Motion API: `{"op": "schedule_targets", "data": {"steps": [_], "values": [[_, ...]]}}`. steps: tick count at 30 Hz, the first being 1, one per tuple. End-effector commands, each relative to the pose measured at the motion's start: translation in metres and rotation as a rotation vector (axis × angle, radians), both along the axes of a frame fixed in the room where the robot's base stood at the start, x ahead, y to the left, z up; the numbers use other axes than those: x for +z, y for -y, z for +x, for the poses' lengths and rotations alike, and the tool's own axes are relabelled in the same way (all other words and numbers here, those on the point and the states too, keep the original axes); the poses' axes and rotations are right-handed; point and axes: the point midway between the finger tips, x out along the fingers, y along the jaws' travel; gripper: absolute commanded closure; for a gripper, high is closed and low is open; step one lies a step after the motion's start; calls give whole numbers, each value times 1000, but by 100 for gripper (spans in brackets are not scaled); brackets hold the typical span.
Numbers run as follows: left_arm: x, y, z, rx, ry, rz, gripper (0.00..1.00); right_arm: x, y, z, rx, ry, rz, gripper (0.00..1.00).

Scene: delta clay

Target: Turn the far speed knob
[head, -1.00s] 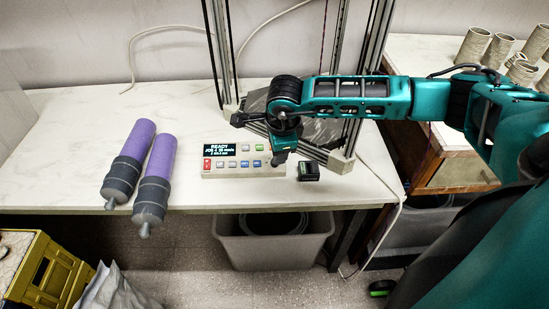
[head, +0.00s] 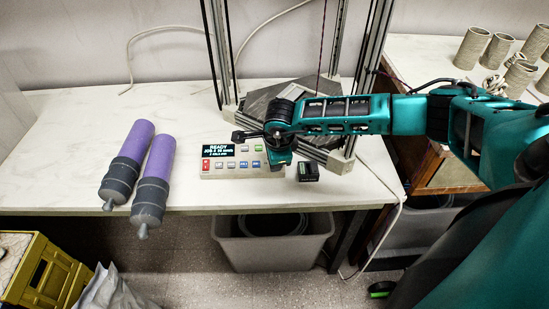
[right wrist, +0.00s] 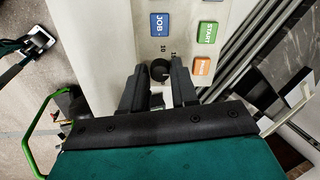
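The control panel (head: 212,172) lies near the table's front edge, with a lit display reading READY and several coloured buttons. In the right wrist view, a round black knob (right wrist: 160,69) with small numbers beside it sits on the pale panel (right wrist: 182,45). My right gripper (right wrist: 160,75) is open, with one dark finger on each side of the knob and slight gaps showing; contact is not clear. In the head view, my right gripper (head: 280,160) is over the panel's right end and hides the knob.
A small black box (head: 308,172) stands right beside the panel. The printer frame's metal posts (head: 372,60) rise behind my arm. Two purple cartridges (head: 158,160) lie to the left. A grey bin (head: 275,250) is below the table edge. The table's far left is clear.

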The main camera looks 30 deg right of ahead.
Motion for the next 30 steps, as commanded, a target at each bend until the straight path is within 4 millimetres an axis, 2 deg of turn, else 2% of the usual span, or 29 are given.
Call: {"op": "schedule_targets", "data": {"steps": [1, 9, 20, 30], "values": [[0, 0, 0, 0, 0, 0, 100, 0, 0, 0, 0, 0, 0, 77], [0, 0, 0, 0, 0, 0, 100, 0, 0, 0, 0, 0, 0, 100], [-3, 0, 0, -1, 0, 0, 100, 0, 0, 0, 40, -6, -12, 100], [-12, 0, 2, -1, 3, 0, 100, -1, 0, 1, 257, -42, -72, 100]]}}
